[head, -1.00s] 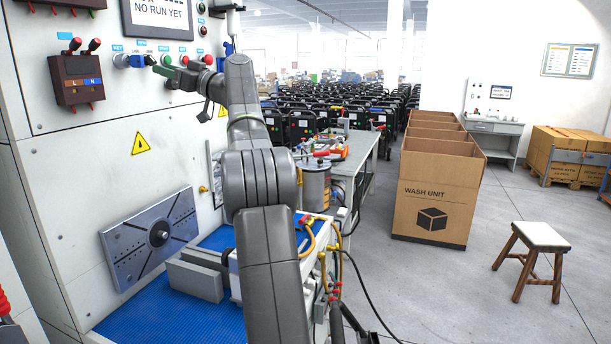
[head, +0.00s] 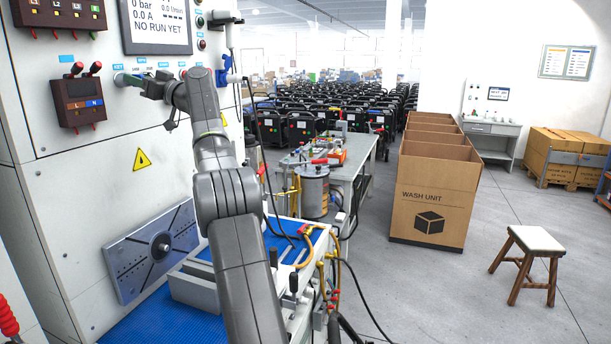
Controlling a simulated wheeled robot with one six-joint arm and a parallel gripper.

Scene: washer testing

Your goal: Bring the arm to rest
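My arm (head: 228,190) rises from the bottom of the head view and bends left toward the white test panel (head: 60,180). My gripper (head: 133,80) is in front of the panel's row of controls, at the blue-labelled KEY switch (head: 119,78). Its fingers overlap the switch in the picture; I cannot tell if they touch it. The fingers are small and seen from behind, so their opening is not clear.
A screen (head: 160,25) above reads "NO RUN YET". Below the arm are a blue mat (head: 150,325) and a grey block (head: 195,290). A workbench (head: 350,165), cardboard boxes (head: 430,200) and a stool (head: 530,240) stand right, with open floor between.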

